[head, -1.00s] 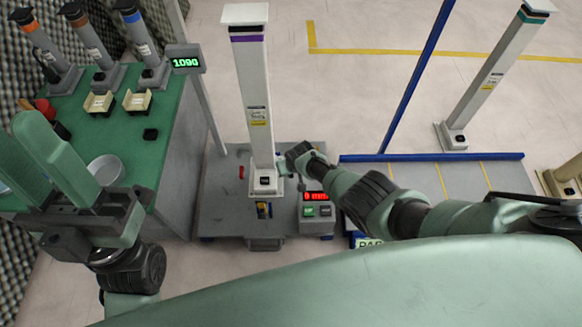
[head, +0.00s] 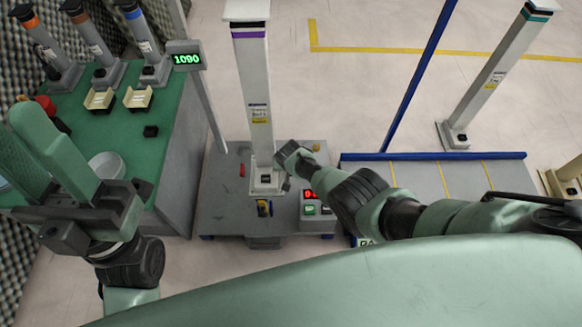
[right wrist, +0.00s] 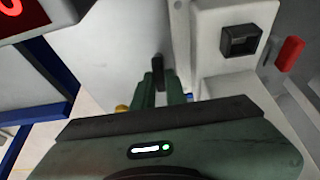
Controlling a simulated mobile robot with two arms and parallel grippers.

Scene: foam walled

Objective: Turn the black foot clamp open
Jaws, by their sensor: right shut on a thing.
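The black foot clamp (right wrist: 157,70) shows in the right wrist view as a small dark upright piece at the fingertips. It is beside the foot of the white column (head: 259,110) with the purple band. My right gripper (right wrist: 162,88) is shut on it, with its green fingers close together around its lower end. In the head view my right gripper (head: 286,180) is at the right side of the column's foot, and its own wrist hides most of the clamp. My left gripper (head: 14,122) is open and empty over the green bench, far from the clamp.
A red clamp (right wrist: 289,53) lies on the foot's other side. A blue-edged grey platform (head: 432,156) is at the right. The green bench (head: 130,165) holds columns, trays and a bowl.

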